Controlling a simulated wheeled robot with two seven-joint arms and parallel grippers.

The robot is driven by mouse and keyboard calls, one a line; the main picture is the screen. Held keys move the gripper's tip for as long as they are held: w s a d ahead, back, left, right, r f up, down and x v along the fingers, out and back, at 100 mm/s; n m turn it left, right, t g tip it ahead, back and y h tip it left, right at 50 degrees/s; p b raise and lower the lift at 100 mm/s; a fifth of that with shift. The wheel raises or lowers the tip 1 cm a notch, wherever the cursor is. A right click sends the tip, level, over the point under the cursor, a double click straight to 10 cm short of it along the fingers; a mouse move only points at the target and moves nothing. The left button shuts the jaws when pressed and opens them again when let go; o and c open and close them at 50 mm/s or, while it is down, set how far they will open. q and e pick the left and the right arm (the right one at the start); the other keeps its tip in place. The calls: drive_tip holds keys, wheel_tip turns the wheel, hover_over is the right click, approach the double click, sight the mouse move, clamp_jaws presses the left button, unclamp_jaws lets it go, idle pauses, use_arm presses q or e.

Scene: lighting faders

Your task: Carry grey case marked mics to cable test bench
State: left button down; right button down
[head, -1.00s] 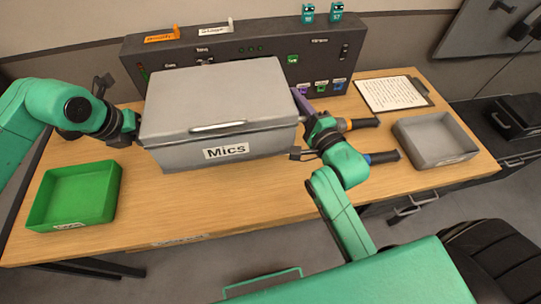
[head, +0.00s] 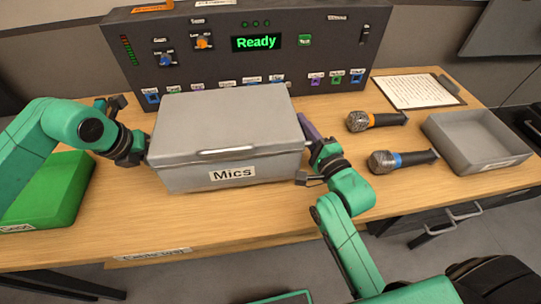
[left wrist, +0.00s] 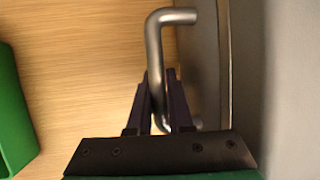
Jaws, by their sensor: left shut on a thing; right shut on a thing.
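The grey case marked "Mics" (head: 228,120) is closed and level over the middle of the wooden cable test bench (head: 400,205), in front of the control panel. I cannot tell whether its base touches the bench top. My left gripper (head: 146,152) is at the case's left side. In the left wrist view its fingers (left wrist: 160,100) are shut around a bent metal side handle (left wrist: 155,45), beside the case wall (left wrist: 292,80). My right gripper (head: 307,150) is shut at the case's right side; the handle there is hidden.
The dark control panel (head: 215,62) with a "Ready" display stands at the back. Two microphones (head: 375,120) (head: 402,160), a grey tray (head: 478,140) and a clipboard (head: 415,90) are at right. Bare wood lies in front.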

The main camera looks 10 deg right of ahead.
use_arm(q)
drive_tip(key=shift+a+r, duration=0.1)
drive_tip(key=shift+r, duration=0.1)
use_arm(e)
drive_tip(key=shift+r, duration=0.3)
use_arm(q)
drive_tip(key=shift+f, duration=0.15)
use_arm(e)
drive_tip(key=shift+f, duration=0.15)
